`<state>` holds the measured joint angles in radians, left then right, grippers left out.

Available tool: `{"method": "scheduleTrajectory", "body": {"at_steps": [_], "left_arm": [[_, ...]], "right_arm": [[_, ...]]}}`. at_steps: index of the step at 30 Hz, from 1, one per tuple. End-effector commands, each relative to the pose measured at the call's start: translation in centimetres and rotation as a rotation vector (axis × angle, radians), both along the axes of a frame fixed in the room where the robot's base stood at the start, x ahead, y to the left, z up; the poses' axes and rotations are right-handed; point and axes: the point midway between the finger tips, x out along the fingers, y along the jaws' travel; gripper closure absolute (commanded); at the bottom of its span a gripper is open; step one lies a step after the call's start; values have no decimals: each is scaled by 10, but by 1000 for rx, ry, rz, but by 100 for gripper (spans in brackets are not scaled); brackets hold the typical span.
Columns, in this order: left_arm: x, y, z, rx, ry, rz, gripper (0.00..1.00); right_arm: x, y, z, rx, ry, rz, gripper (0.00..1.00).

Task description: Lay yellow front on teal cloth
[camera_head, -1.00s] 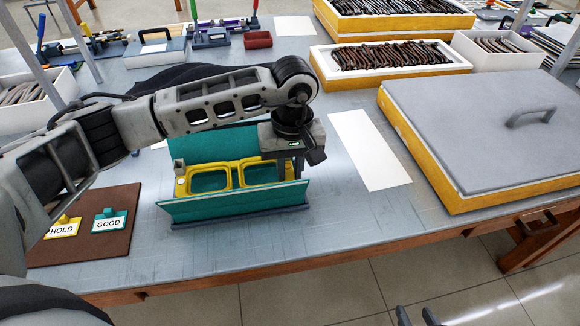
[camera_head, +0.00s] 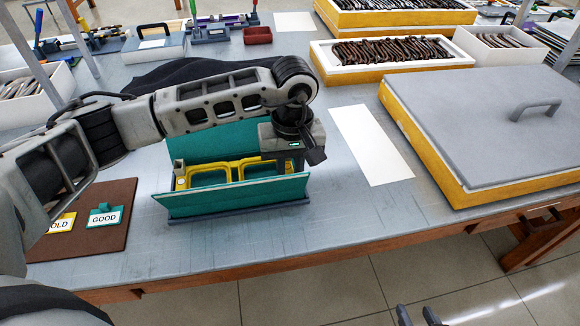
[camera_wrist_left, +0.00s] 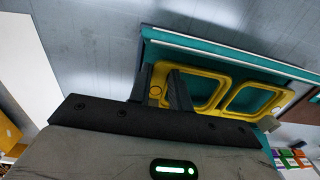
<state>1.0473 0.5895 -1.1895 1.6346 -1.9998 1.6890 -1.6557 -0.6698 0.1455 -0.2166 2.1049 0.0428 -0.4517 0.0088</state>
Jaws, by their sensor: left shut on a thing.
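The yellow front (camera_head: 236,163), an eyeglass frame front with two rims, is between two teal panels. Its lower part is hidden behind the near teal panel (camera_head: 235,195); the far teal panel (camera_head: 212,140) stands behind it. I cannot tell whether it touches the teal surface. My left gripper (camera_wrist_left: 170,88) is shut on one end of the front, at its right end in the head view. In the wrist view both rims (camera_wrist_left: 252,97) extend away from the fingers, over teal.
A brown mat (camera_head: 105,240) with HOLD and GOOD tags lies left of the teal piece. A white sheet (camera_head: 372,145) and a large grey-lidded yellow box (camera_head: 490,125) are on the right. A crumpled black cloth (camera_head: 190,75) lies behind my left arm.

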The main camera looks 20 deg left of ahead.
Motion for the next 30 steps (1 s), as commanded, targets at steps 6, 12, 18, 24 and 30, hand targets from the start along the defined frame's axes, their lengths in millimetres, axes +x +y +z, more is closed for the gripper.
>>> {"method": "scheduleTrajectory", "body": {"at_steps": [6, 12, 18, 24, 30], "left_arm": [[0, 0, -3, 0, 0, 1, 100], [0, 0, -3, 0, 0, 0, 100], [0, 0, -3, 0, 0, 6, 58], [0, 0, -3, 0, 0, 6, 55], [0, 0, 0, 0, 0, 5, 55]], "right_arm": [[-7, 1, -12, -6, 28, 7, 64], [-7, 1, -12, -7, 29, 7, 64], [-7, 1, -12, -7, 29, 7, 64], [-7, 1, -12, -7, 29, 7, 64], [-7, 1, -10, -7, 29, 7, 64]]}}
